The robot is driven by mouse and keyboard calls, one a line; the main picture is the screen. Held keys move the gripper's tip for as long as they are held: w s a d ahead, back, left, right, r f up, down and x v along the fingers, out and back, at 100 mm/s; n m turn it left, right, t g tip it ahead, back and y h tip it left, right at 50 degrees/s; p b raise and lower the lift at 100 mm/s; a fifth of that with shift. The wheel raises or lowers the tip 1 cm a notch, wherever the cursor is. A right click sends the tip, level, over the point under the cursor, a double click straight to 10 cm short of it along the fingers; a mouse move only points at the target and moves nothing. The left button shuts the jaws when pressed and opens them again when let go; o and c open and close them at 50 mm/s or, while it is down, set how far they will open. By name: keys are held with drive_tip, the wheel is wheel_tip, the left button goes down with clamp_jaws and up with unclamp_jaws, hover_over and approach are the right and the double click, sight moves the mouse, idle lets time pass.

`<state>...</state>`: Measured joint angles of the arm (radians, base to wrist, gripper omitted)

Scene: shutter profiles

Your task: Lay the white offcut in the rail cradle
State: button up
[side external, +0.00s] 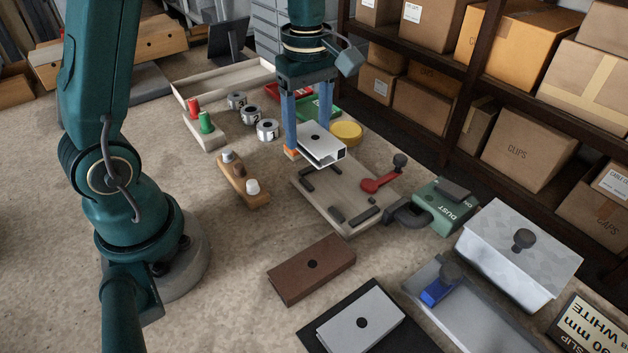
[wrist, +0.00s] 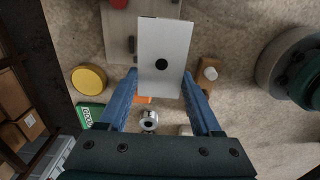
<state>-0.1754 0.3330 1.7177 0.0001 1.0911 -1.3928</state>
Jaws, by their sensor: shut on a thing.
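The white offcut (side external: 325,148) is a short hollow profile with a dark round spot on its top face. My gripper (side external: 309,140) is shut on it, with a blue finger on either side. The offcut also fills the middle of the wrist view (wrist: 163,40), between the fingertips (wrist: 160,80). A pale board with dark rails, which looks like the rail cradle (side external: 325,200), lies just in front in the side view. The offcut overlaps its back edge in the picture and appears raised above it. The board is partly hidden behind the offcut in the wrist view (wrist: 118,45).
A red-handled clamp (side external: 380,182) sits on the board's right side, beside the green dust box (side external: 445,205). A brown profile (side external: 312,268) and a grey one (side external: 360,322) lie in front. A wooden peg block (side external: 240,185) stands left; a yellow disc (side external: 346,132) lies behind.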

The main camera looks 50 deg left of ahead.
sight(332, 139)
drive_tip(key=d+f, duration=0.1)
drive_tip(key=w+d, duration=0.1)
drive_tip(key=w+d+f, duration=0.1)
drive_tip(key=d, duration=0.1)
drive_tip(key=shift+f, duration=2.25)
drive_tip(key=shift+f, duration=0.35)
drive_tip(key=shift+f, duration=0.3)
drive_tip(key=o, duration=1.1)
drive_tip(key=shift+o, duration=1.4)
drive_tip(key=shift+s, duration=0.2)
